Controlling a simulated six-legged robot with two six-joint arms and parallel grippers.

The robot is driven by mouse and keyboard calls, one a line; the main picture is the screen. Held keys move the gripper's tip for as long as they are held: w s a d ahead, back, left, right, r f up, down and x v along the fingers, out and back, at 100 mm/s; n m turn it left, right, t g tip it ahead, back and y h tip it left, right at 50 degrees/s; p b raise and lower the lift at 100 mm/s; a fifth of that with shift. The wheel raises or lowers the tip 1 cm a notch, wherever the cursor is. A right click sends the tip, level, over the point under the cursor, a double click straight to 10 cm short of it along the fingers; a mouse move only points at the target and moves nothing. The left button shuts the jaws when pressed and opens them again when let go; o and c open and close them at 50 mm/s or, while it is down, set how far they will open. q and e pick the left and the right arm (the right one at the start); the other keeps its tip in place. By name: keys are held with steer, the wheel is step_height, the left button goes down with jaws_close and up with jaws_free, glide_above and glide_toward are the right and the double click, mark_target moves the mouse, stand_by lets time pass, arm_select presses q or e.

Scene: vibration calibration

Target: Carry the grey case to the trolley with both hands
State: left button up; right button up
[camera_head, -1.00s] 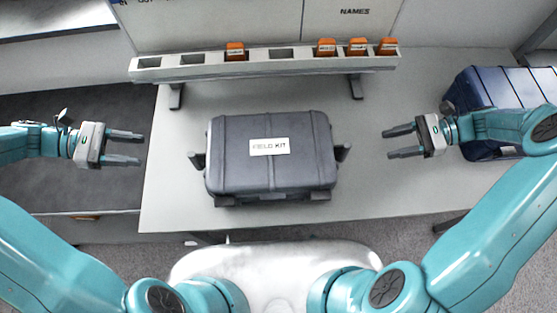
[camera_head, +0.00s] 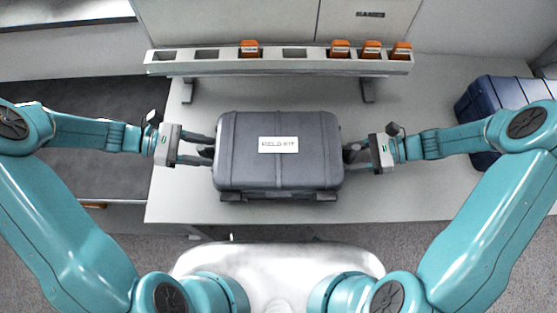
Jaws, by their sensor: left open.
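The grey case (camera_head: 278,173), with a white label on its lid, sits flat on the pale table, closed. My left gripper (camera_head: 199,149) is at its left side, open, with its two fingers reaching to the left handle. My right gripper (camera_head: 358,154) is at its right side, its fingers around or beside the dark right handle (camera_head: 350,152); how far apart they are is hard to make out. The case rests on the table.
A slotted rack (camera_head: 300,66) with several orange blocks (camera_head: 371,50) stands behind the case on the pale table (camera_head: 300,207). A dark blue case (camera_head: 487,107) lies at the right. A dark surface (camera_head: 90,188) is at the left.

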arm_select(q)
steer(key=shift+w, duration=0.1)
jaws_close()
arm_select(e)
steer(key=shift+w, duration=0.1)
jaws_close()
arm_select(q)
steer(key=shift+r, duration=0.1)
arm_select(e)
steer(key=shift+r, duration=0.1)
stand_by(0.8)
